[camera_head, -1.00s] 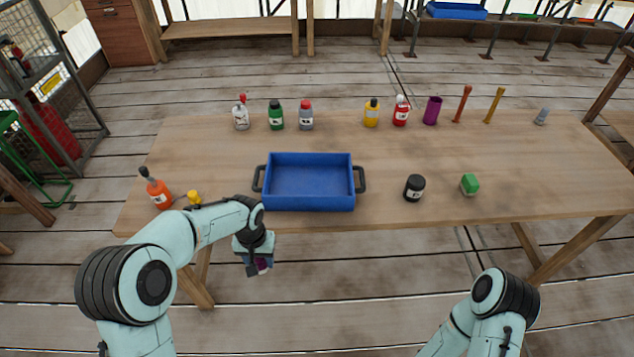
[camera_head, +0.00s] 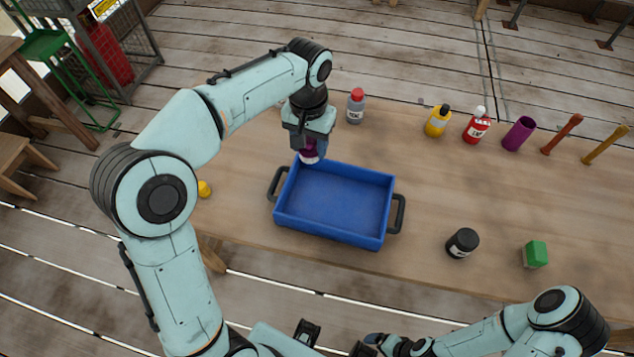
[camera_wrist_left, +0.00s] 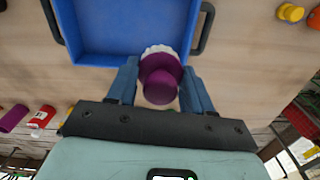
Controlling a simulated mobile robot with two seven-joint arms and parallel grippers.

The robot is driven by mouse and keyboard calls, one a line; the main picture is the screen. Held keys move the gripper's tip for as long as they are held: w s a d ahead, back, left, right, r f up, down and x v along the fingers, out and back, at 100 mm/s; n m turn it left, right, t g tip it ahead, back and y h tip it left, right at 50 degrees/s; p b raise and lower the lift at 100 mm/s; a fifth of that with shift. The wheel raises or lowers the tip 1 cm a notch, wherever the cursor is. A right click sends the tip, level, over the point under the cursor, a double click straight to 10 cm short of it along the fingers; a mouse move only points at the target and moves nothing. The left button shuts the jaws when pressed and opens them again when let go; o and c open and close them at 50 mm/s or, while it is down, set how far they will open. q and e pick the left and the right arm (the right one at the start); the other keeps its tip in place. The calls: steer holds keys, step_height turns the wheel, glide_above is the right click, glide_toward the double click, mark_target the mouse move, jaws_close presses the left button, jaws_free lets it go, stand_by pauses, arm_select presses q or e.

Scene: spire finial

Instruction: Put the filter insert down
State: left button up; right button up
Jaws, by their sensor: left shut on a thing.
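The filter insert, a purple piece with a white ribbed end, is gripped in my left gripper (camera_head: 309,143). In the head view the insert (camera_head: 310,156) hangs at the far left rim of the blue tray (camera_head: 388,212), white end down; its height above the rim is hard to tell. In the left wrist view, the insert (camera_wrist_left: 160,82) sits between both blue fingers, and the tray's (camera_wrist_left: 192,25) wall lies just beyond it. The tray is empty. My right arm is at the bottom right; its dark gripper (camera_head: 372,345) is partly cut off, so its jaws are unclear.
A grey bottle (camera_head: 356,106), yellow bottle (camera_head: 438,121), red bottle (camera_head: 477,126) and purple cup (camera_head: 519,134) stand along the far side. A black jar (camera_head: 462,243) and green block (camera_head: 535,254) stand right of the tray. The table between these is clear.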

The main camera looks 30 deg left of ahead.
arm_select(q)
steer(key=b, duration=0.2)
glide_above(311, 197)
step_height(311, 197, down, 14)
steer(key=shift+s+f, duration=0.1)
steer(key=shift+f, duration=2.4)
arm_select(e)
steer(key=shift+s+f, duration=0.45)
steer(key=shift+f, duration=0.25)
steer(key=shift+s+f, duration=0.4)
steer(key=shift+f, duration=0.3)
arm_select(q)
steer(key=shift+f, duration=0.2)
steer(key=o, duration=1)
arm_select(e)
steer(key=shift+f, duration=0.1)
arm_select(q)
steer(key=shift+r, duration=0.1)
steer(key=shift+r, duration=0.3)
step_height(311, 197, up, 12)
steer(key=p, duration=0.1)
steer(key=shift+f, duration=0.15)
arm_select(e)
steer(key=shift+w+r, duration=0.3)
steer(key=shift+r, duration=0.55)
